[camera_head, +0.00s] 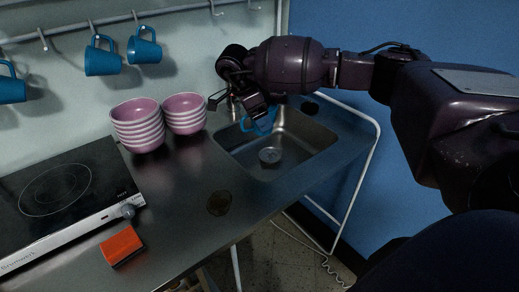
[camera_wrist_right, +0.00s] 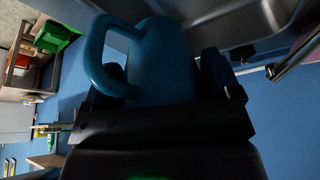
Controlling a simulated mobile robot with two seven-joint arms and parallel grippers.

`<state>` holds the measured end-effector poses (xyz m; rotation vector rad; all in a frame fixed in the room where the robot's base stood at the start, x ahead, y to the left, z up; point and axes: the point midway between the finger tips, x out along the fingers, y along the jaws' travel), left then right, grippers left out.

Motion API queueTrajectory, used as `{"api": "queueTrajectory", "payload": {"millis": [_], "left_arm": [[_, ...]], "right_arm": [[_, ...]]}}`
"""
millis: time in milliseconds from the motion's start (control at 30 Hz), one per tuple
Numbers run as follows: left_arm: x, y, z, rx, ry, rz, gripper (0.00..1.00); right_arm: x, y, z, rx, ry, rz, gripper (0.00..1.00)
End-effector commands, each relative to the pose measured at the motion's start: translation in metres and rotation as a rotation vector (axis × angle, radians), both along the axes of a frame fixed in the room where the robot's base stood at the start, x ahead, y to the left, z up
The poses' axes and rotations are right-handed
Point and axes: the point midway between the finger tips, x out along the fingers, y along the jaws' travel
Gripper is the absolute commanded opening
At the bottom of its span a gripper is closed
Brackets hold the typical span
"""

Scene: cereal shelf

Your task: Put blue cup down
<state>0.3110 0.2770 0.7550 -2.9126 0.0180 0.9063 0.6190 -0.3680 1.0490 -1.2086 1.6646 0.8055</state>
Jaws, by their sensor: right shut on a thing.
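The blue cup (camera_head: 261,123) is in my right gripper (camera_head: 254,106), held over the back left part of the metal sink (camera_head: 283,168). The gripper hides much of the cup in the head view. The right wrist view shows the cup (camera_wrist_right: 165,60) large, with its handle (camera_wrist_right: 97,55) on the left and my gripper (camera_wrist_right: 160,110) shut on its body. The sink edge (camera_wrist_right: 265,40) shows beyond it. I cannot tell whether the cup touches the sink. My left gripper is not in view.
Several blue cups (camera_head: 103,56) hang from the rail. Pink striped bowls (camera_head: 138,125) stand in two stacks left of the sink. A stove (camera_head: 60,195) and an orange sponge (camera_head: 121,246) are further left. The counter (camera_head: 185,215) in front of the bowls is mostly clear.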

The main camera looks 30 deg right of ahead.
Motion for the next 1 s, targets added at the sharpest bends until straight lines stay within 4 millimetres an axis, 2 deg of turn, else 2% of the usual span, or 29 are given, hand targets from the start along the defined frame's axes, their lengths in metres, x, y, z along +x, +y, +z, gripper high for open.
{"api": "queueTrajectory", "payload": {"millis": [33, 200, 567, 833, 1000], "left_arm": [[0.001, 0.0, 0.0, 0.0, -0.001, 0.0, 0.43], [0.003, -0.001, -0.001, 0.0, -0.004, -0.002, 0.43], [0.006, -0.001, 0.0, 0.0, -0.009, -0.004, 0.43], [0.005, -0.001, -0.004, 0.0, -0.004, -0.004, 0.43], [0.004, -0.001, -0.005, 0.0, -0.002, -0.004, 0.43]], "right_arm": [[0.0, 0.001, -0.012, 0.002, 0.003, 0.0, 0.52], [0.0, 0.001, -0.041, 0.002, 0.002, 0.0, 0.52], [0.0, 0.0, -0.064, 0.0, 0.001, 0.001, 0.52], [0.0, 0.0, -0.103, 0.001, 0.002, 0.001, 0.52], [0.0, 0.0, -0.114, 0.001, -0.001, 0.001, 0.52]]}}
